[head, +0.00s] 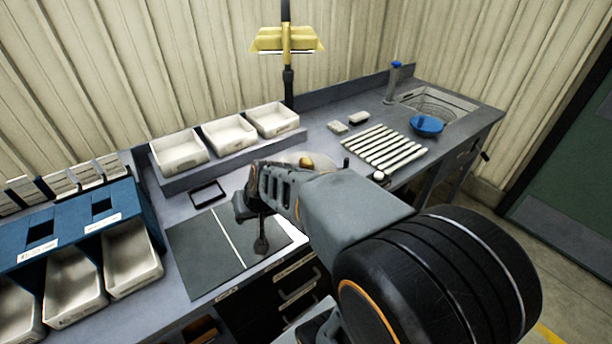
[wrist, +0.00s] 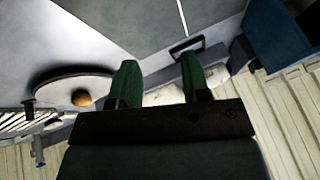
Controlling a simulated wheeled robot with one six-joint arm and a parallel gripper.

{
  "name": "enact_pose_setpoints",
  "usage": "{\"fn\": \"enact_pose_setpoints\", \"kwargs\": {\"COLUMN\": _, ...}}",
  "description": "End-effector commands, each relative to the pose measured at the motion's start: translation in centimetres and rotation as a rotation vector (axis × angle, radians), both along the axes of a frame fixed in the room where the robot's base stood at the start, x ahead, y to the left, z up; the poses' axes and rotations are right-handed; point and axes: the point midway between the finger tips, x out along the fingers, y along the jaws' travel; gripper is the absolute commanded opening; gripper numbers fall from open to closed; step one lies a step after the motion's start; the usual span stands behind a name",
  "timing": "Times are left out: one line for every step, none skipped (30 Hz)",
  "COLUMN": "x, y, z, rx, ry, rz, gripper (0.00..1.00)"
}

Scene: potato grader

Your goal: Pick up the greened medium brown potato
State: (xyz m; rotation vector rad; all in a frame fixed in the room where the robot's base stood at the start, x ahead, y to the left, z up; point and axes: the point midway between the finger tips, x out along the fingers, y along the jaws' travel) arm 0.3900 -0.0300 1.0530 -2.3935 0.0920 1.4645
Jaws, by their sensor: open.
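A brown-orange potato (head: 306,162) sits on a pale round plate (head: 325,161), partly hidden behind my arm in the head view. The potato also shows in the wrist view (wrist: 81,98), left of my fingers. It is too small to tell its size or any green on its skin. My gripper (head: 252,223) is over the dark grey mat (head: 192,248), left of the plate and nearer the front edge. In the wrist view its two green fingers (wrist: 160,79) are apart with nothing held between them.
Three white bins (head: 229,133) stand on a raised shelf at the back. A blue rack (head: 65,228) with white bins stands left. A slatted white rack (head: 385,148), blue bowl (head: 426,125) and sink (head: 437,103) are right. A small black tray (head: 208,194) lies behind the mat.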

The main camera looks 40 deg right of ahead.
Motion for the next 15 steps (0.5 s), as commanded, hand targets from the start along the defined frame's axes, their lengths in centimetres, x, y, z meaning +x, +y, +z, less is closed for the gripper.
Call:
{"fn": "enact_pose_setpoints", "kwargs": {"x": 2.8, "y": -1.8, "z": -2.8, "rx": 0.004, "ry": -0.084, "rz": -0.060, "gripper": 0.48}}
{"fn": "enact_pose_setpoints", "kwargs": {"x": 4.3, "y": -2.9, "z": -3.3, "rx": -0.009, "ry": -0.140, "rz": -0.096, "gripper": 0.51}}
{"fn": "enact_pose_setpoints", "kwargs": {"x": 6.0, "y": -4.7, "z": -3.7, "rx": -0.044, "ry": -0.207, "rz": -0.146, "gripper": 0.55}}
{"fn": "enact_pose_setpoints", "kwargs": {"x": 7.0, "y": -6.1, "z": -4.0, "rx": -0.079, "ry": -0.250, "rz": -0.185, "gripper": 0.57}}
{"fn": "enact_pose_setpoints", "kwargs": {"x": 7.7, "y": -7.5, "z": -4.2, "rx": -0.121, "ry": -0.286, "rz": -0.223, "gripper": 0.60}}
{"fn": "enact_pose_setpoints", "kwargs": {"x": 8.5, "y": -9.4, "z": -4.3, "rx": -0.184, "ry": -0.324, "rz": -0.271, "gripper": 0.64}}
{"fn": "enact_pose_setpoints", "kwargs": {"x": 8.8, "y": -10.8, "z": -4.4, "rx": -0.234, "ry": -0.343, "rz": -0.306, "gripper": 0.67}}
{"fn": "enact_pose_setpoints", "kwargs": {"x": 9.0, "y": -12.1, "z": -4.3, "rx": -0.287, "ry": -0.356, "rz": -0.338, "gripper": 0.67}}
{"fn": "enact_pose_setpoints", "kwargs": {"x": 9.1, "y": -13.6, "z": -4.0, "rx": -0.358, "ry": -0.369, "rz": -0.375, "gripper": 0.67}}
{"fn": "enact_pose_setpoints", "kwargs": {"x": 9.1, "y": -14.5, "z": -3.7, "rx": -0.410, "ry": -0.373, "rz": -0.399, "gripper": 0.67}}
{"fn": "enact_pose_setpoints", "kwargs": {"x": 9.0, "y": -15.4, "z": -3.4, "rx": -0.458, "ry": -0.371, "rz": -0.419, "gripper": 0.67}}
{"fn": "enact_pose_setpoints", "kwargs": {"x": 8.7, "y": -16.3, "z": -2.8, "rx": -0.520, "ry": -0.369, "rz": -0.444, "gripper": 0.67}}
{"fn": "enact_pose_setpoints", "kwargs": {"x": 8.4, "y": -17.0, "z": -2.4, "rx": -0.564, "ry": -0.363, "rz": -0.458, "gripper": 0.67}}
{"fn": "enact_pose_setpoints", "kwargs": {"x": 8.1, "y": -17.5, "z": -2.1, "rx": -0.604, "ry": -0.356, "rz": -0.469, "gripper": 0.67}}
{"fn": "enact_pose_setpoints", "kwargs": {"x": 7.8, "y": -18.1, "z": -1.8, "rx": -0.652, "ry": -0.342, "rz": -0.476, "gripper": 0.67}}
